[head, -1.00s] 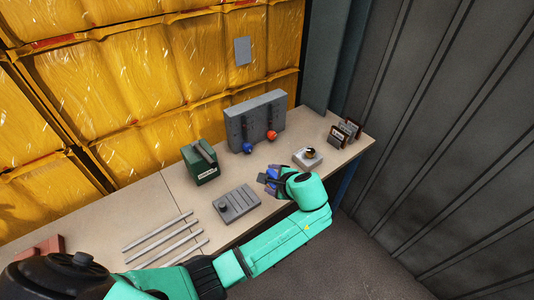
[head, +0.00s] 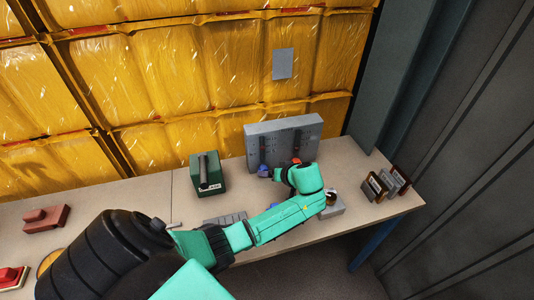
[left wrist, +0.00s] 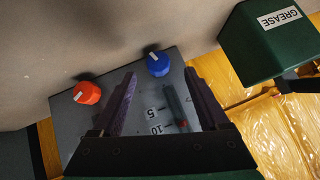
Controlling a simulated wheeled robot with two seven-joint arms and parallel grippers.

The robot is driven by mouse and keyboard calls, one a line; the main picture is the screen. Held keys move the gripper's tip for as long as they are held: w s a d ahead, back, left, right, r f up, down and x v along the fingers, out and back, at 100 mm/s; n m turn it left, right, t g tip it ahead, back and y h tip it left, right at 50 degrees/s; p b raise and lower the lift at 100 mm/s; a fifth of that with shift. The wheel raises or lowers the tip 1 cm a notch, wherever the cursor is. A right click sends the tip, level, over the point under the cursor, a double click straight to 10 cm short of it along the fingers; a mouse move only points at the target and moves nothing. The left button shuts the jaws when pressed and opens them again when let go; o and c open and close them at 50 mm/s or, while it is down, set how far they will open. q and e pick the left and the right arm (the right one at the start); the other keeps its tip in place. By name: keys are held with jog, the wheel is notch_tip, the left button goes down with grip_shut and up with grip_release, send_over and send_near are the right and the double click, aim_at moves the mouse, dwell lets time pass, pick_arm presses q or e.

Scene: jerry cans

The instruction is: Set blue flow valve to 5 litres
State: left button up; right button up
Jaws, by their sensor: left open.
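The blue flow valve (left wrist: 158,64) is a round blue knob with a white mark, on the grey panel (head: 284,132). In the left wrist view the "5" and "10" labels (left wrist: 153,120) stand beside a dark slot (left wrist: 178,108) with a small red marker. My left gripper (head: 270,173) is at the panel's front, close to the blue knob. Its two fingers are apart and empty; the left wrist view shows the knob just beyond the fingertips (left wrist: 163,78), roughly between them. Contact cannot be told. A red-orange knob (left wrist: 87,93) sits beside it on the panel. My right gripper is not in view.
A green grease can (head: 208,175) stands left of the panel. A small grey device (head: 332,208) and several dark framed plates (head: 385,183) stand to the right. A grey block (head: 225,218) lies partly behind my arm. The bench (head: 130,200) has bare room at left.

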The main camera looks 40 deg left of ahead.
pick_arm(q)
jog(key=x, duration=0.5)
jog(key=shift+w+d+f, duration=0.1)
jog(key=shift+w+f, duration=0.05)
jog(key=shift+a+f, duration=0.1)
jog(key=shift+a, duration=0.1)
jog(key=shift+c, duration=0.9)
grip_shut()
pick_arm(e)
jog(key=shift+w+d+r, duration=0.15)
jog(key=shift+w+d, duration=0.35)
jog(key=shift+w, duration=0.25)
